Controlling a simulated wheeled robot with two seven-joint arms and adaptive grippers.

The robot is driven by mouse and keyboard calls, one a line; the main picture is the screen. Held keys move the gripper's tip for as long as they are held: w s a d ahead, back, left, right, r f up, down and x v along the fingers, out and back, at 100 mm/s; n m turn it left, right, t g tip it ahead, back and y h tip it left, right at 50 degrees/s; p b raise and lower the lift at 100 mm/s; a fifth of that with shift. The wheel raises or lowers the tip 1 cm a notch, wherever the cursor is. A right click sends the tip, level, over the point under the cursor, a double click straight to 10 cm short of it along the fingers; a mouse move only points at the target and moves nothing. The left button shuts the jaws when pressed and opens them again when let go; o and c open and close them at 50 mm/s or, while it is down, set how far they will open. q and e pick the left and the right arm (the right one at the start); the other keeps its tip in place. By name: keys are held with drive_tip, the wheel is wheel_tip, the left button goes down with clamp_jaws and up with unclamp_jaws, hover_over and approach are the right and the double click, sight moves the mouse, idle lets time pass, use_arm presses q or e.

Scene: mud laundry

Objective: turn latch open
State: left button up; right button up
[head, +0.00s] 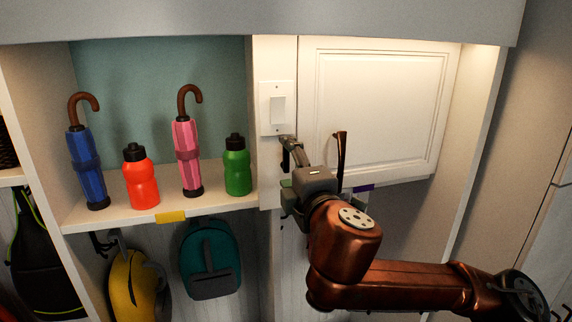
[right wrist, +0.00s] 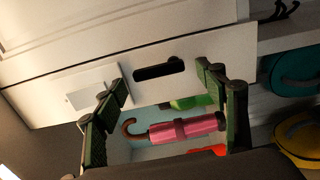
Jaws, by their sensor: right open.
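The latch (right wrist: 158,70) is a dark, elongated piece on the pale post, beside the light switch plate in the right wrist view. It lies beyond the gap between my right fingertips, and no contact shows. My right gripper (right wrist: 168,80) is open and empty, facing the post. In the head view my right gripper (head: 286,163) is in front of the post, just below the switch plate, and hides most of the latch area. A dark upright piece shows just right of it; I cannot tell what it is. The white cabinet door (head: 380,110) is closed. My left gripper is out of view.
The light switch plate (head: 277,108) is close above my right gripper. Left on the shelf stand a green bottle (head: 237,166), a pink umbrella (head: 187,155), a red bottle (head: 140,178) and a blue umbrella (head: 87,165). A teal bag (head: 210,260) and yellow bag (head: 135,285) hang below.

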drive_tip(key=v, duration=1.1)
drive_tip(key=shift+s, duration=0.25)
